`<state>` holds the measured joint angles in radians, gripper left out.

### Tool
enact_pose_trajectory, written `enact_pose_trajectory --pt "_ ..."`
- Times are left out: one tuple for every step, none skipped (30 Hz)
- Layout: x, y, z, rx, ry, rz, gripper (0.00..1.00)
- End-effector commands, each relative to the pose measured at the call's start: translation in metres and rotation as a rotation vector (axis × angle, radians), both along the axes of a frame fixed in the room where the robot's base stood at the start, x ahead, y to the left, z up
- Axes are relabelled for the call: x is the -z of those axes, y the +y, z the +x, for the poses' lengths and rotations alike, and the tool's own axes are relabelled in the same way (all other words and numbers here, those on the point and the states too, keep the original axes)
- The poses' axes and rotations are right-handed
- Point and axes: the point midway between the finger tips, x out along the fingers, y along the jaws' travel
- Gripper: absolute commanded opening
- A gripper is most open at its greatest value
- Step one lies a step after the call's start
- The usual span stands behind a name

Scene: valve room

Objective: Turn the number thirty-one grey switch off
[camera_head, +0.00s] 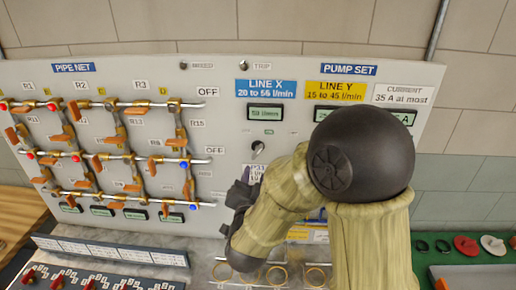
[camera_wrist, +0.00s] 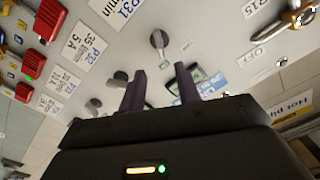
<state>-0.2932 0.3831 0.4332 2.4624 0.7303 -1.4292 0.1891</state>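A dark grey knob switch (camera_head: 258,147) sits on the white wall panel, below the LINE X display. A label (camera_head: 254,172), partly blocked by my arm, is just below it. In the wrist view the knob (camera_wrist: 158,40) shows upside down, beside a tag reading P31 (camera_wrist: 120,8); I cannot tell its on or off position. My gripper (camera_head: 238,195) is in front of the panel, below and left of the knob. In the wrist view my gripper (camera_wrist: 160,70) has its two dark fingers apart, with nothing held between them. The knob is beyond the fingertips, not touched.
A second dark knob (camera_wrist: 121,75) is near the left finger, and red switches (camera_wrist: 50,18) are at far left. The PIPE NET (camera_head: 115,150) with orange levers fills the panel's left. A console (camera_head: 110,250) stands below. My arm hides much of the PUMP SET section.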

Motion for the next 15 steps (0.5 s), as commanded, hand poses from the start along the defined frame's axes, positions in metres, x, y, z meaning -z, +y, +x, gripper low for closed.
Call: enact_pose_trajectory --pt "-0.003 -0.001 0.009 0.003 0.002 0.0 0.33" --pt "-0.003 -0.002 0.014 0.004 0.003 -0.001 0.33" --pt "-0.003 -0.002 0.02 0.004 0.001 -0.001 0.33" --pt "-0.003 -0.002 0.025 0.003 0.002 0.0 0.33" --pt "-0.003 -0.002 0.03 0.003 0.002 0.0 0.33" --pt "-0.004 -0.002 0.037 0.003 0.002 0.0 0.33" --pt "-0.003 -0.002 0.042 0.003 0.002 -0.001 0.33" --pt "-0.003 -0.003 0.047 0.003 0.001 -0.001 0.33" --pt "-0.003 -0.003 0.053 0.003 0.002 -0.001 0.33" --pt "-0.004 -0.003 0.058 0.003 0.001 0.0 0.33" --pt "-0.004 -0.003 0.063 0.003 0.002 0.0 0.33" --pt "-0.004 -0.003 0.07 0.003 0.002 -0.001 0.33" --pt "-0.003 -0.004 0.074 0.003 0.001 -0.001 0.33" --pt "-0.003 -0.004 0.079 0.003 0.002 -0.001 0.33" --pt "-0.004 -0.004 0.085 0.002 0.001 0.0 0.33"
